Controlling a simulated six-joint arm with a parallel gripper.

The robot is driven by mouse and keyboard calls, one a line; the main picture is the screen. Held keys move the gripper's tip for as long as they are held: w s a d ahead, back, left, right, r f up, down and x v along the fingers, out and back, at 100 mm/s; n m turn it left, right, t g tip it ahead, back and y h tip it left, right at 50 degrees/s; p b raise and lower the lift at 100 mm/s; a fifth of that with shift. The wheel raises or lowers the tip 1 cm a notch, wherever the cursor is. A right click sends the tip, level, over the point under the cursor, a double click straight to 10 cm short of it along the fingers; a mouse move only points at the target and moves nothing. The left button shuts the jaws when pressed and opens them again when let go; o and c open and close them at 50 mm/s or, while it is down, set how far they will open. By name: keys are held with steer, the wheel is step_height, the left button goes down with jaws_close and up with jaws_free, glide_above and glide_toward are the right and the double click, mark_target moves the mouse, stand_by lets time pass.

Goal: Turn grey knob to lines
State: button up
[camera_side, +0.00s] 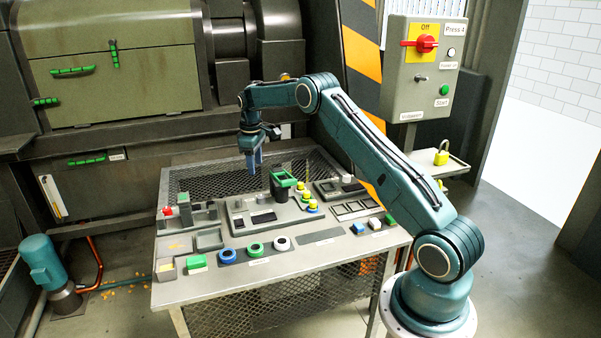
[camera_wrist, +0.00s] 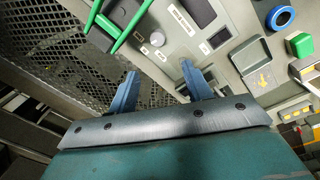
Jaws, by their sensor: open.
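My gripper (camera_side: 254,168) points down above the back of the control table, apart from the panels. In the wrist view its two blue fingers (camera_wrist: 159,68) stand wide apart with nothing between them. A small pale grey round knob (camera_wrist: 157,39) lies on the light grey panel (camera_wrist: 180,50), just beyond the gap between the fingertips. I cannot tell for sure that it is the task's grey knob, and its lines are too small to make out. In the side view the same panel (camera_side: 236,232) lies below my gripper, and the knob is too small to make out.
A green-rimmed dark box (camera_side: 283,182) stands up close to the gripper's right. Round blue (camera_side: 228,255), green (camera_side: 255,249) and white (camera_side: 282,243) dials line the front. A red-topped switch (camera_side: 168,211) is at left. Mesh (camera_side: 205,180) covers the table's back.

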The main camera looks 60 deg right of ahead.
mark_target(260, 197)
steer(key=s+a+f+m+t+h, duration=0.2)
steer(key=a+m+h, duration=0.5)
steer(key=m, duration=0.9)
steer(key=shift+s+a+f+m+h, duration=0.4)
steer(key=shift+s+a+f, duration=0.2)
steer(key=shift+a+f, duration=0.3)
steer(key=x, duration=1.3)
steer(key=shift+w+d+f, duration=0.2)
steer(key=shift+d, duration=0.1)
steer(key=c, duration=1)
